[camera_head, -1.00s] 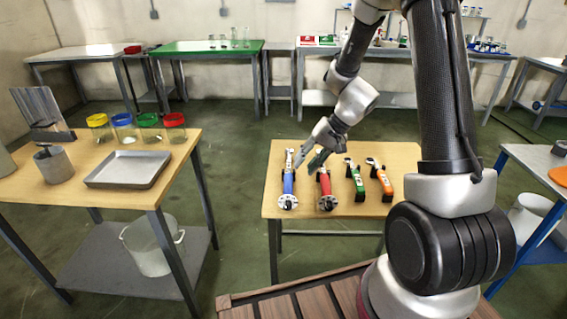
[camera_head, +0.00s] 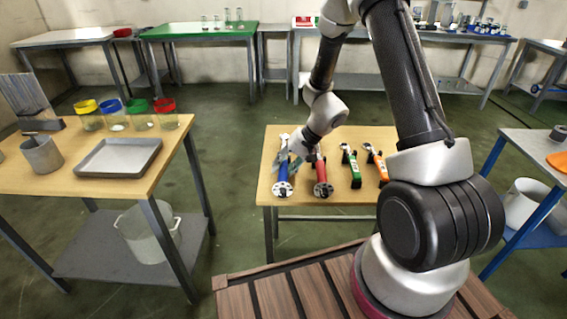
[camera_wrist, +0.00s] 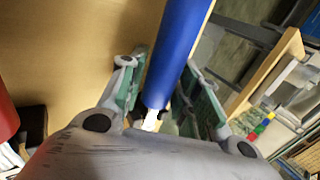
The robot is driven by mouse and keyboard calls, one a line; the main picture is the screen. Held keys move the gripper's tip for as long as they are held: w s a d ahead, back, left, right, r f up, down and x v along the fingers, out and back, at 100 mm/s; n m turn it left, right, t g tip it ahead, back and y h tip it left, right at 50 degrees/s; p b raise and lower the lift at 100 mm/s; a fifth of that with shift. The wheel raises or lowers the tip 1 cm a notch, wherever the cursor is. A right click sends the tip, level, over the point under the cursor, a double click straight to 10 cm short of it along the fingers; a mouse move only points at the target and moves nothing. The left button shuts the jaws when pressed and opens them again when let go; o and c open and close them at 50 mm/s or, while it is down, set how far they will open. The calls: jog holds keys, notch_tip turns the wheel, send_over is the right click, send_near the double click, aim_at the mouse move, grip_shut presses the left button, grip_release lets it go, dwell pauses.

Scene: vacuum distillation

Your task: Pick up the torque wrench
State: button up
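A blue-handled tool (camera_head: 283,174) with a metal end lies at the left of the small wooden table (camera_head: 350,203). A red-handled tool (camera_head: 321,175) of similar form lies to its right. Which one is the torque wrench I cannot tell for sure. My gripper (camera_head: 292,156) is over the far part of the blue tool. In the wrist view my gripper (camera_wrist: 167,88) is open, with one green-padded finger on each side of the blue handle (camera_wrist: 180,50). Gaps show between handle and fingers. The red tool (camera_wrist: 6,115) shows at the left edge.
A green-handled tool (camera_head: 351,170) and an orange-handled tool (camera_head: 380,170) lie further right on the same table. A left bench holds a metal tray (camera_head: 118,157) and several colour-rimmed jars. A blue-framed table (camera_head: 535,150) stands at the right.

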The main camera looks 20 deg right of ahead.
grip_shut()
jog(key=shift+r, duration=0.1)
notch_tip(320, 180, up, 10)
jog(key=shift+c, duration=0.9)
grip_release()
grip_shut()
